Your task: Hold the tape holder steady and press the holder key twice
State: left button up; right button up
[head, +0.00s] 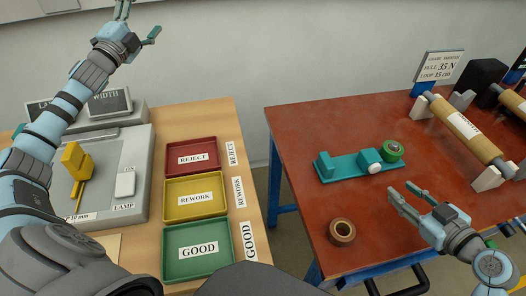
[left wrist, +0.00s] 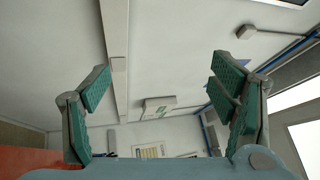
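The tape holder is a teal base (head: 338,168) with upright blocks, lying on the red-brown table. A green roll (head: 393,151) sits at its right end. A white round knob (head: 375,168), which looks like the holder key, is on the front of its right block. My right gripper (head: 402,190) is open and empty, just in front and right of the holder, apart from it. My left gripper (head: 138,20) is raised high at the upper left, far from the holder. The left wrist view shows its fingers (left wrist: 160,95) spread wide with nothing between them.
A brown tape ring (head: 342,232) lies near the table's front. A wound roller (head: 465,130) on stands and a sign (head: 439,66) are at the right. On the wooden table are red (head: 192,143), yellow (head: 178,182) and green (head: 182,236) trays. A gap separates the tables.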

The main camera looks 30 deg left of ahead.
pick_arm(q)
jog(key=w+d+f+n+g, duration=0.2)
jog(key=w+d+f+n, duration=0.1)
jog(key=d+f+n, duration=0.3)
pick_arm(e)
jog(key=shift+d+f, duration=0.1)
jog(key=shift+w+f, duration=0.1)
jog(key=shift+w, duration=0.1)
jog(key=shift+s, duration=0.1)
pick_arm(q)
jog(key=g+h, duration=1)
jog(key=h, duration=0.3)
send_near(326, 160)
jog(key=x, duration=1)
jog(key=shift+w+d+f, duration=0.2)
jog(key=shift+w+d, duration=0.05)
jog(key=shift+c, duration=0.3)
